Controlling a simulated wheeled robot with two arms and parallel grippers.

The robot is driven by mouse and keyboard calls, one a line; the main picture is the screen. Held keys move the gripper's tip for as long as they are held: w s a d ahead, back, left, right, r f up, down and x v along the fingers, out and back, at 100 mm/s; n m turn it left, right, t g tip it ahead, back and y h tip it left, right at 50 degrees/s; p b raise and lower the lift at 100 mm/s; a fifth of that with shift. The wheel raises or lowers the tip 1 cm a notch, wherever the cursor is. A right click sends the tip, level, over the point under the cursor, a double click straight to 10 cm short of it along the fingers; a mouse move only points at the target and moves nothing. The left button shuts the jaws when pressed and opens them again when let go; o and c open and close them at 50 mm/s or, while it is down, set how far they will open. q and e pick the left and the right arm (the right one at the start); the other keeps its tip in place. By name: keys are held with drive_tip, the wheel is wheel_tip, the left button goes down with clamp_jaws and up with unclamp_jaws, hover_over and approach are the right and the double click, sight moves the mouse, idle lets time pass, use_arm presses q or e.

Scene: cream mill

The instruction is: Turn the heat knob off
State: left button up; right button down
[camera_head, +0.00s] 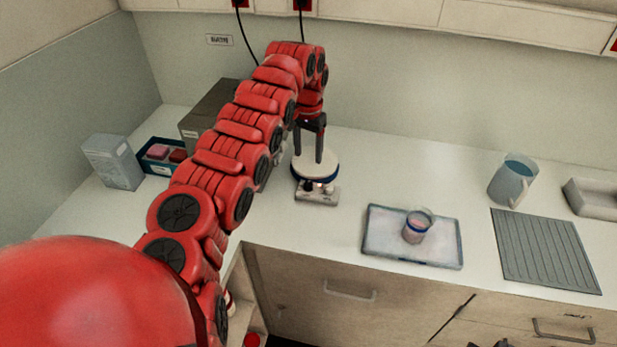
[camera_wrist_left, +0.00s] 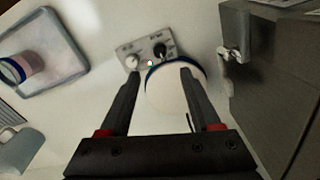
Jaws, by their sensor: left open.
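A small stirrer-hotplate with a round white top (camera_head: 316,165) and blue rim stands on the counter. Its grey front panel (camera_head: 318,196) has two knobs. In the left wrist view they are a pale knob (camera_wrist_left: 132,62) and a black knob (camera_wrist_left: 160,50), with a small bright light between them. The labels are too small to read, so I cannot tell which is the heat knob. My left gripper (camera_head: 309,152) points down, open and empty, above the round top. In the left wrist view its fingertips (camera_wrist_left: 161,73) lie over the plate, near the panel. My right gripper is not visible.
A grey tray (camera_head: 380,247) holding a small jar (camera_head: 417,226) lies right of the hotplate. Further right are a jug (camera_head: 512,180) and a ribbed mat (camera_head: 545,250). A grey box (camera_head: 205,115) stands behind my left arm. Bare counter separates hotplate and tray.

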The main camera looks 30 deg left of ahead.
sight(308, 183)
use_arm(q)
wheel_tip(308, 183, down, 10)
drive_tip(key=p, duration=0.2)
drive_tip(key=shift+d+f+p, duration=0.1)
drive_tip(key=shift+p, duration=0.2)
drive_tip(key=shift+f, duration=0.45)
clamp_jaws()
